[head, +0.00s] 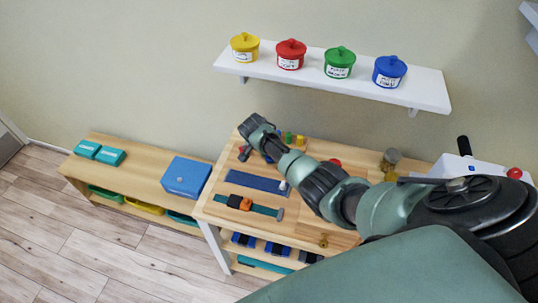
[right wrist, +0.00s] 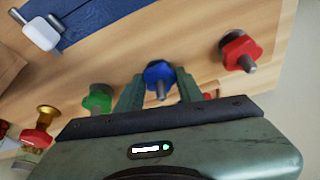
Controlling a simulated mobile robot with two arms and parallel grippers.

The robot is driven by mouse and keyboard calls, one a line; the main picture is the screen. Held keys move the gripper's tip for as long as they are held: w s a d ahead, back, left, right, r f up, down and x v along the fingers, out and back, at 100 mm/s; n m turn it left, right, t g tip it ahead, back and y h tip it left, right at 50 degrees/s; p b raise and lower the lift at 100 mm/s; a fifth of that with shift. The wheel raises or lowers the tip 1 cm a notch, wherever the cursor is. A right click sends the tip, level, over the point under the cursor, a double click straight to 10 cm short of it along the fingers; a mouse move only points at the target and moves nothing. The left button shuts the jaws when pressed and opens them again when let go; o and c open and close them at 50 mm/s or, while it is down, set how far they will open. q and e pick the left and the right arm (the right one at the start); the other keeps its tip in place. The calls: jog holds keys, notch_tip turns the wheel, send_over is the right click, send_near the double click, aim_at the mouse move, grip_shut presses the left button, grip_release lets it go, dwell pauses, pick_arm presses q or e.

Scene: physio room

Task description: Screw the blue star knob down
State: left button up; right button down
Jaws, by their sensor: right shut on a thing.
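The blue star knob (right wrist: 158,72) shows in the right wrist view, with a grey threaded stud standing out of its middle. My right gripper (right wrist: 159,84) has one finger on each side of the knob and is shut on it. In the head view my right arm reaches across the wooden table, and its wrist end hides the blue knob. How far down the stud the knob sits I cannot tell. My left gripper is in neither view.
A red-and-gold piece (right wrist: 38,134) is farther left. On the table (head: 223,219) lie a blue mat (head: 250,181) and a strap (head: 262,208). A shelf (head: 430,98) holds lidded pots above.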

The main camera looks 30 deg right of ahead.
jog(key=shift+w+d+r, duration=0.15)
jog(key=shift+w+r, duration=0.15)
jog(key=c, duration=1)
grip_release()
jog(key=shift+o, duration=0.5)
jog(key=shift+s, duration=0.2)
jog(key=shift+f, duration=0.1)
jog(key=v, duration=0.8)
jog(key=shift+f, duration=0.1)
